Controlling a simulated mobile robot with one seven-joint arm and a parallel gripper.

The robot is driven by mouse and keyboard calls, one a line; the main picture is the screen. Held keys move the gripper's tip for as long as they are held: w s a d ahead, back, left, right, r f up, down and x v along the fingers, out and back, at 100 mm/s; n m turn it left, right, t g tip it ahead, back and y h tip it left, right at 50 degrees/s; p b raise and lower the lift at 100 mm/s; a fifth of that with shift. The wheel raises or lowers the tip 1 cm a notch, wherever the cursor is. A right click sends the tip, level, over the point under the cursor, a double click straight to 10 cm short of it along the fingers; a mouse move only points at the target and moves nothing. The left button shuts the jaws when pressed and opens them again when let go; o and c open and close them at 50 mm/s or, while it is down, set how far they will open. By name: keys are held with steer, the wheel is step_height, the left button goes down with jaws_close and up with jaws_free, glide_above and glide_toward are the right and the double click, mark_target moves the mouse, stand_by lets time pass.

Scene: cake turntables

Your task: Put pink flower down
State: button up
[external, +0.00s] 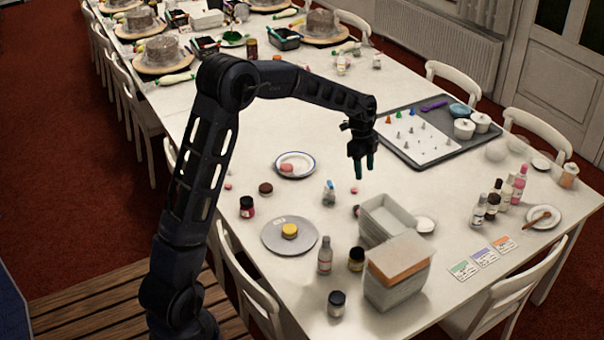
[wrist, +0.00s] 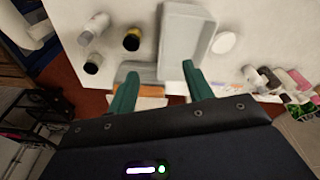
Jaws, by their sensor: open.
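My gripper (external: 364,172) hangs over the table, its two teal fingers apart and pointing down. In the wrist view the fingers (wrist: 160,72) are spread with nothing held between them. A small pink piece (external: 354,190) lies on the table just below and left of the fingertips. Another small pink piece (external: 227,187) lies further left. A pink round item (external: 286,168) sits on a blue-rimmed white plate (external: 311,173). These are too small to tell which is a flower. No pink flower is clear in the wrist view.
An empty grey bin (external: 384,238) stands in front of the gripper, beside a grey box with an orange top (external: 399,255). A grey turntable (external: 271,242) holds a yellow cake (external: 290,230). Several bottles stand right. A dark tray (external: 465,153) is behind.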

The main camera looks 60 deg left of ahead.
steer(key=s+d+r+n+t+y, duration=0.1)
steer(key=s+d+r+n, duration=0.1)
steer(key=s+d+r, duration=0.4)
steer(key=s+d+r+n, duration=0.15)
steer(key=s+r, duration=0.25)
steer(key=s, duration=0.4)
steer(key=s+d+r+n+t+y, duration=0.1)
steer(key=s+d+r+n, duration=0.2)
steer(key=s+r, duration=0.3)
steer(key=s+d+n+t, duration=0.1)
steer(key=s+d+n, duration=0.1)
steer(key=s, duration=1.1)
steer(key=s+d+f+n+t, duration=0.1)
steer(key=s+n, duration=0.4)
steer(key=s, duration=0.7)
steer(key=shift+s+d+f, duration=0.3)
steer(key=shift+s+d, duration=0.05)
steer(key=shift+d, duration=0.45)
